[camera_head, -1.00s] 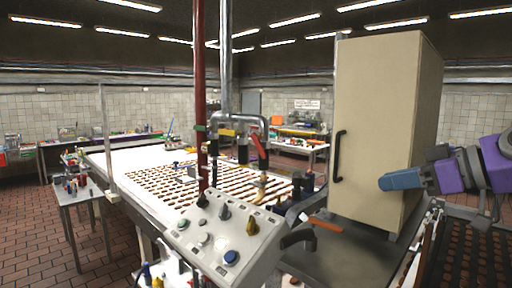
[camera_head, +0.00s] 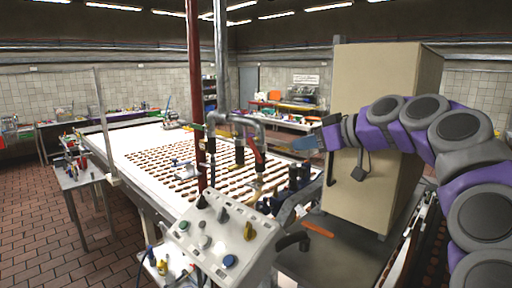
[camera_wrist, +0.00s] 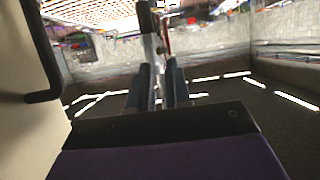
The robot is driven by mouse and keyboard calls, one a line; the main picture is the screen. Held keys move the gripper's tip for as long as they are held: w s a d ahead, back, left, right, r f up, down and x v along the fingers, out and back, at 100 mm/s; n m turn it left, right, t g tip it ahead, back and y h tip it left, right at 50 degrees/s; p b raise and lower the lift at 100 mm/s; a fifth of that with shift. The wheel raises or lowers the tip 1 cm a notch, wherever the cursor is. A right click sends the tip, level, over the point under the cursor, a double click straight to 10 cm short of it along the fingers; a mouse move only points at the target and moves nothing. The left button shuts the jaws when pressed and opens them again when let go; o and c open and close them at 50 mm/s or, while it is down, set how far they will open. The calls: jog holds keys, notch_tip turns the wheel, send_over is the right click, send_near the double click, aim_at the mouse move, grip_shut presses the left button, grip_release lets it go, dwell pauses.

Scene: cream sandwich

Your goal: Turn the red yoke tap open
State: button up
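The red tap handle (camera_head: 259,155) hangs below the bent grey pipe (camera_head: 240,118), above a brass-coloured fitting (camera_head: 256,186) in the head view. In the wrist view, which is upside down, the two fingers (camera_wrist: 158,85) stand apart with nothing held. A grey pipe and a thin red piece show beyond them; whether this red piece is the tap handle I cannot tell.
The cream cabinet (camera_head: 385,110) with a black handle (camera_head: 331,168) stands close beside my arm. A tall red pipe (camera_head: 194,90) rises left of the tap. A control panel (camera_head: 222,243) is below it. A conveyor (camera_head: 120,140) with rows of biscuits lies behind.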

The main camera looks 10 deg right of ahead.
aim_at(258, 153)
jog(key=x, duration=0.5)
jog(key=a+p+x, duration=0.1)
jog(key=x, duration=0.3)
jog(key=s+p+x, duration=0.1)
jog(key=x, duration=0.4)
jog(key=shift+w+a, duration=0.3)
jog(key=shift+a, duration=0.1)
jog(key=shift+w+d+f, duration=0.25)
jog(key=shift+w+d, duration=0.05)
jog(key=shift+w, duration=0.25)
jog(key=shift+x, duration=1)
jog(key=shift+a, duration=0.7)
jog(key=shift+c, duration=1.3)
jog(key=shift+d, duration=0.25)
grip_shut()
